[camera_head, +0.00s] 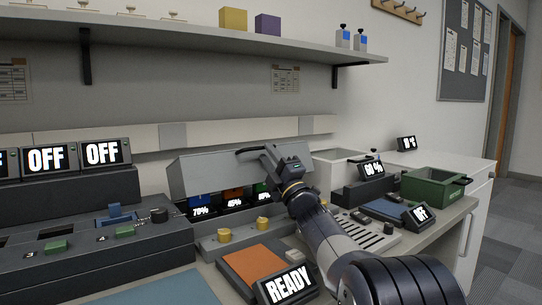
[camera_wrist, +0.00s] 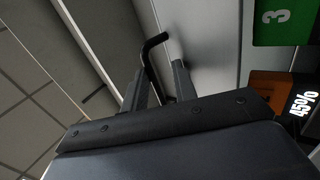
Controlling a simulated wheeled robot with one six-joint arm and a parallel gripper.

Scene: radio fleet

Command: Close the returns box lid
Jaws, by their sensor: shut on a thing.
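A grey lid (camera_head: 215,172) stands raised and tilted over a dark box with coloured, numbered compartments (camera_head: 232,197) in the middle of the bench. A thin black handle (camera_head: 250,150) sticks out at the lid's upper edge. My gripper (camera_head: 270,152) is at that handle, at the lid's right part. In the wrist view my gripper (camera_wrist: 160,80) is shut on the black handle (camera_wrist: 152,48), whose bent end shows past the fingers. The grey lid panel (camera_wrist: 215,40) lies beside it. My arm hides the box's right end.
A dark console with OFF displays (camera_head: 45,160) stands at left. An orange pad (camera_head: 252,262) and a READY display (camera_head: 287,286) lie in front. A green bin (camera_head: 432,187) and white bin (camera_head: 335,165) stand at right. A shelf (camera_head: 200,38) overhangs the bench.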

